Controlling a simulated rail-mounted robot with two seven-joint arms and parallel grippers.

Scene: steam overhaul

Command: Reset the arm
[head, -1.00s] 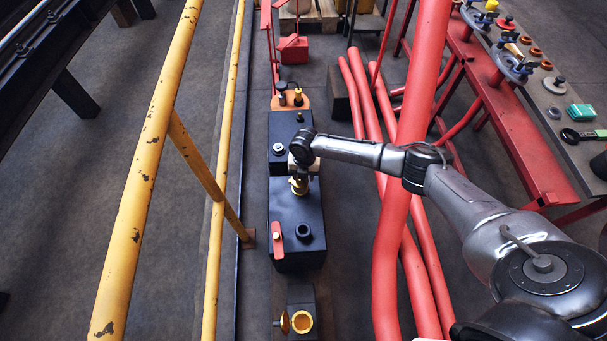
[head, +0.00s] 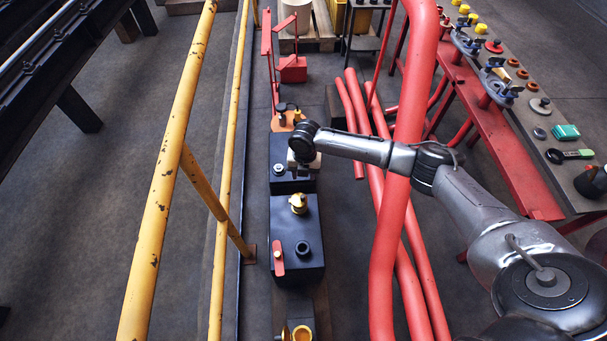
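My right arm comes in from the right and reaches over the black boxes in the middle. Its gripper (head: 303,167) points down above the rear black box (head: 285,183), and the wrist hides most of it. I cannot tell whether its fingers are open or shut. A brass fitting (head: 298,203) stands upright on the front black box (head: 305,228), apart from the gripper. That box also carries a red lever (head: 278,257) and a black round port (head: 303,248). My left gripper is not in view.
A yellow railing (head: 165,190) runs along the left. Thick red pipes (head: 395,230) stand to the right of the boxes, close under my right arm. A bench (head: 540,130) at the right holds valve parts, a green block (head: 565,132) and a magnifier-like tool (head: 568,155).

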